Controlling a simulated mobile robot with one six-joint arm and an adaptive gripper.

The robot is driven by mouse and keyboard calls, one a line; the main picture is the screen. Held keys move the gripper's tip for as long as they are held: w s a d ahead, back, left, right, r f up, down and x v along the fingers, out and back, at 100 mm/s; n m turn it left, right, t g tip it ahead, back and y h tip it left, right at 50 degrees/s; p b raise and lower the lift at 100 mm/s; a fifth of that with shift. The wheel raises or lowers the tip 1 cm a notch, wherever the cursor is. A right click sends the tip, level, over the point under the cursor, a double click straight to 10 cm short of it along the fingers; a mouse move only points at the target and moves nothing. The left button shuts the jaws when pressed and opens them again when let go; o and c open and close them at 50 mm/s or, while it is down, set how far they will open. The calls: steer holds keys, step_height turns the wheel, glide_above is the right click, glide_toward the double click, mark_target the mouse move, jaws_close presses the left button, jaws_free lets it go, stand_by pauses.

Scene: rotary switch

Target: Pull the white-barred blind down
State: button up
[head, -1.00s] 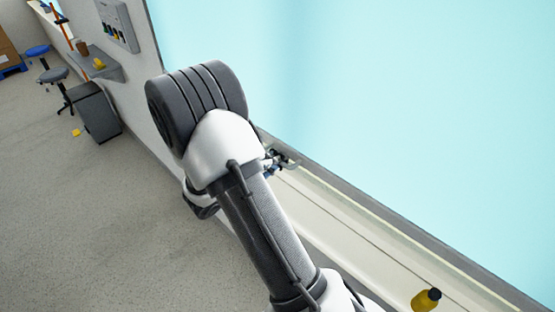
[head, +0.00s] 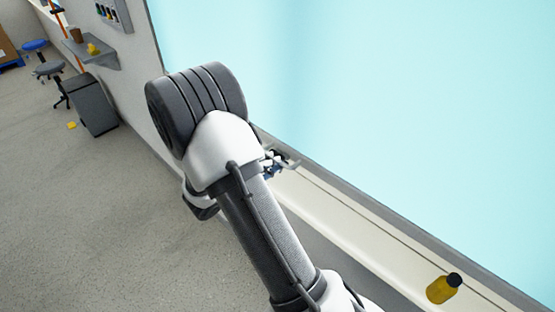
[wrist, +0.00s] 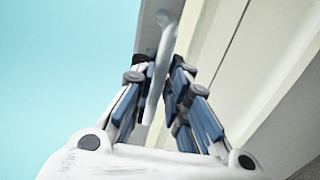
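My gripper (wrist: 160,80) fills the lower middle of the wrist view, its dark and blue fingers drawn in close together. A thin, blurred pale bar (wrist: 161,55) runs lengthwise between the fingers, with its upper end beyond the tips. It seems to touch the left finger; I cannot tell whether both fingers press on it, or whether it is the blind's white bar. In the head view my gripper (head: 280,161) shows only in part behind my arm, by the lower edge of the light-blue window area (head: 380,110). No barred blind can be made out.
A cream ledge (head: 340,222) runs below the window area, with a yellow bottle (head: 442,289) with a black cap on it. At the left are a wall shelf (head: 95,54), a grey cabinet (head: 92,104) and stools (head: 47,68). The floor (head: 90,200) there is mostly clear.

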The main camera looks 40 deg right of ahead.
steer(key=o, duration=0.4)
steer(key=shift+f, duration=0.15)
steer(key=shift+a, duration=0.1)
steer(key=w+v, duration=0.1)
steer(key=v, duration=1.1)
steer(key=shift+s, duration=0.45)
